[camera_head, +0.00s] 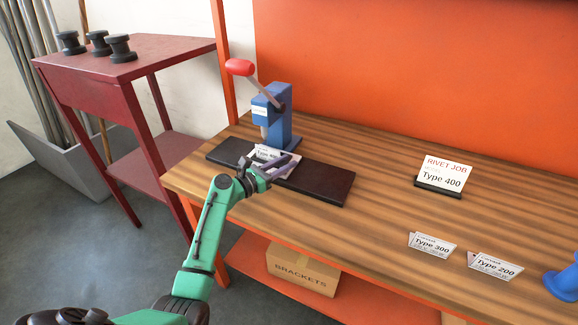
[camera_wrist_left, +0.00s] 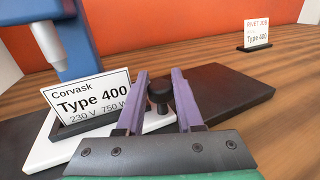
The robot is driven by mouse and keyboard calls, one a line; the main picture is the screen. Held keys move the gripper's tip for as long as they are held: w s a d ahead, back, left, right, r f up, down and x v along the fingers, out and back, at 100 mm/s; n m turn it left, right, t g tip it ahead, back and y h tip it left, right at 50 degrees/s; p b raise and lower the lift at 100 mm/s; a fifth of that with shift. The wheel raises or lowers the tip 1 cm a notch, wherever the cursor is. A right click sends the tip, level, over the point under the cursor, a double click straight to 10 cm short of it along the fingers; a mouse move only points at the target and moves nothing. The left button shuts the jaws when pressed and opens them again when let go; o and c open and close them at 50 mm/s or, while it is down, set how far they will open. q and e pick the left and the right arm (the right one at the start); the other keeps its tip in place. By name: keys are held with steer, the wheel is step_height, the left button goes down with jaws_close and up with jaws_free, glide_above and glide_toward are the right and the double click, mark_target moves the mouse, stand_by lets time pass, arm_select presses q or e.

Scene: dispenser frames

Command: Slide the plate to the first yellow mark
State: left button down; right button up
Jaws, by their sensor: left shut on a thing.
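The white plate labelled Type 400 (camera_wrist_left: 92,101) stands tilted in a dark holder on a white slide (camera_wrist_left: 50,151), under the blue press (camera_head: 280,115). In the head view the plate (camera_head: 264,153) is partly hidden by my gripper. A black knob (camera_wrist_left: 159,91) rises beside the plate at the slide's right end. My left gripper (camera_head: 277,168) has its purple fingers on either side of the knob and is shut on it; the wrist view shows both fingers (camera_wrist_left: 161,103). The dark rail (camera_head: 325,184) runs left and right beneath. I cannot make out any yellow mark. My right gripper is not in view.
A Rivet Job card reading Type 400 (camera_head: 443,174) stands on the wooden bench. Plates reading Type 300 (camera_head: 431,245) and Type 200 (camera_head: 494,267) lie near the front edge. The press has a red-knobbed lever (camera_head: 240,68). The rail's right part is clear.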

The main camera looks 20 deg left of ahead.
arm_select(q)
steer(key=c, duration=0.8)
jaws_free()
steer(key=shift+f, duration=0.1)
steer(key=shift+c, duration=0.2)
steer(key=b+v, duration=0.1)
steer(key=v, duration=1.3)
steer(key=shift+w, duration=0.1)
steer(key=shift+s+a, duration=0.2)
steer(key=shift+s, duration=0.2)
